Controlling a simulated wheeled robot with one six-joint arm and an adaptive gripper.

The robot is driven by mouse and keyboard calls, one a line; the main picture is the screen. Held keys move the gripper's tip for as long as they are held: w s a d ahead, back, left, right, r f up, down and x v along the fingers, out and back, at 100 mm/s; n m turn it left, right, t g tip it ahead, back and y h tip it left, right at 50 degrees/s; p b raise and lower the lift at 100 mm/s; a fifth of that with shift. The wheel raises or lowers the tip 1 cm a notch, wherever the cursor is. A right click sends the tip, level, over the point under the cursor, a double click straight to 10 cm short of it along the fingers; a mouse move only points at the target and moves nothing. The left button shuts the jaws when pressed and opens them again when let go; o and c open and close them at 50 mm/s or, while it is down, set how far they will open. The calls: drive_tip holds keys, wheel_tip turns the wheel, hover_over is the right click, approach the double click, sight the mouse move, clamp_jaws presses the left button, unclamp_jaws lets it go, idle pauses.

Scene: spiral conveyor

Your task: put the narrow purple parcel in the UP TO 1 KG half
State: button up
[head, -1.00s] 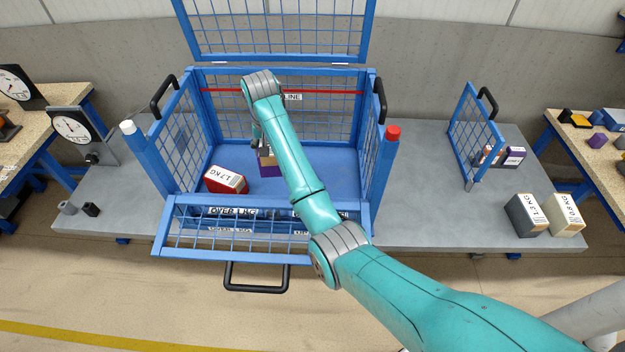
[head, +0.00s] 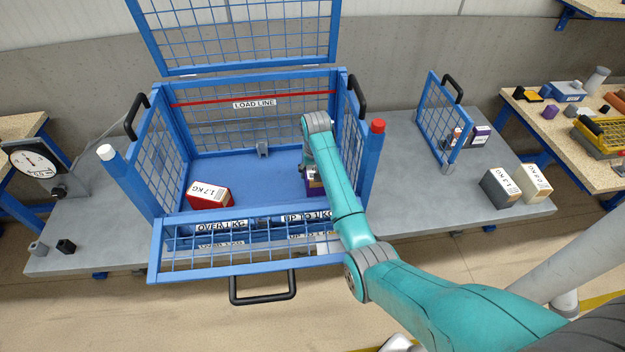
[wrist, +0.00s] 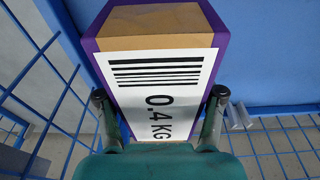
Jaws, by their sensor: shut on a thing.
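My gripper (wrist: 161,95) is shut on a purple parcel (wrist: 222,30) with a tan band and a white label reading 0.4 KG. In the head view, this parcel (head: 315,187) is inside the blue cage, partly hidden by my arm. It is over the right half of the floor, behind the UP TO 1 KG sign (head: 306,217). I cannot tell whether it touches the floor. The OVER 1 KG sign (head: 221,226) marks the left half. A red 1.7 KG parcel (head: 209,196) sits there.
The blue cage (head: 160,258) has mesh sides, a raised lid (head: 235,35) and a red load line (head: 255,97).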

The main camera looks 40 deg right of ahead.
drive_tip(key=shift+f, duration=2)
drive_tip(key=shift+f, duration=0.1)
drive_tip(key=o, duration=1.5)
drive_tip(key=r, duration=0.4)
drive_tip(key=s+r, duration=0.1)
drive_tip(key=r, duration=0.3)
drive_tip(key=a+r, duration=0.1)
drive_tip(key=r, duration=0.3)
drive_tip(key=shift+s, duration=0.25)
